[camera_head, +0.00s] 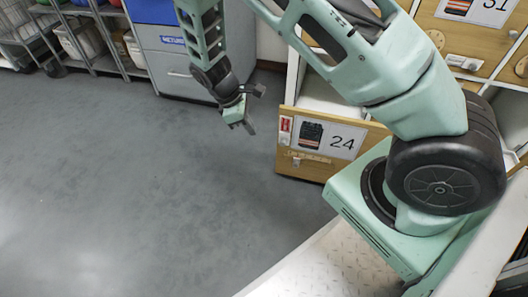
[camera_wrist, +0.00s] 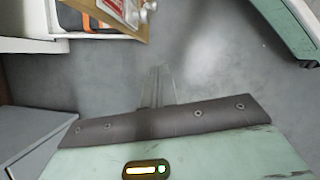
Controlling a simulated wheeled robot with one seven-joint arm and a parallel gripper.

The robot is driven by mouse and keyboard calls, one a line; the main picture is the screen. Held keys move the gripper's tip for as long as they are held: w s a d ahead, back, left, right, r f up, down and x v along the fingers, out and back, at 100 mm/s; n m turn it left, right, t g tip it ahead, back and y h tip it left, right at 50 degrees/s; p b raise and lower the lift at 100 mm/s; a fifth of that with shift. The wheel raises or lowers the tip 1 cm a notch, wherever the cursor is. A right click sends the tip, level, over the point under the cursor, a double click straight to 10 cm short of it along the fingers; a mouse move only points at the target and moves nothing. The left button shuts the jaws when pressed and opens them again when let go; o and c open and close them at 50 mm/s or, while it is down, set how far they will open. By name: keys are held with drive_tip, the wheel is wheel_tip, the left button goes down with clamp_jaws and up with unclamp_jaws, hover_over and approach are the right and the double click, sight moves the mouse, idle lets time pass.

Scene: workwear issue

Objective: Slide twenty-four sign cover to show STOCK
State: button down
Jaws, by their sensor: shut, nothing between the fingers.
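Drawer 24 (camera_head: 358,144) has a wooden front and stands pulled out from the cabinet. Its white label shows a dark garment and the number 24. A small sign (camera_head: 285,130) with red and white areas sits at the left end of that front. In the wrist view the sign (camera_wrist: 114,8) is cut by the top edge. I cannot read its word or tell its cover's position. My gripper (camera_head: 250,126) is shut and empty, left of the drawer front and apart from it. Its fingers (camera_wrist: 158,88) also show in the wrist view.
Orange and dark contents (camera_wrist: 98,20) lie inside the open drawer. A grey-and-blue cabinet (camera_head: 180,65) stands behind my gripper, with shelves of bins (camera_head: 80,42) at the upper left. Drawer 31 (camera_head: 455,30) is at the upper right. The grey floor at left is clear.

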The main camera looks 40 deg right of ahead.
sight(283, 141)
drive_tip(key=shift+w+d+f, duration=0.1)
drive_tip(key=shift+w+f, duration=0.1)
drive_tip(key=shift+f, duration=0.25)
drive_tip(key=shift+w+d+f, duration=0.1)
drive_tip(key=shift+w+f, duration=0.1)
drive_tip(key=shift+f, duration=0.25)
drive_tip(key=b+x, duration=0.8)
drive_tip(key=x, duration=0.3)
drive_tip(key=shift+s+d+r+b, duration=0.25)
drive_tip(key=shift+d+r, duration=0.15)
drive_tip(key=shift+r, duration=0.25)
drive_tip(key=shift+s+d+r+b, duration=0.3)
drive_tip(key=shift+d+r, duration=0.1)
drive_tip(key=shift+r, duration=0.25)
drive_tip(key=shift+s+d+r+b, duration=0.25)
drive_tip(key=shift+d+r, duration=0.15)
drive_tip(key=shift+r, duration=0.2)
drive_tip(key=shift+r, duration=0.1)
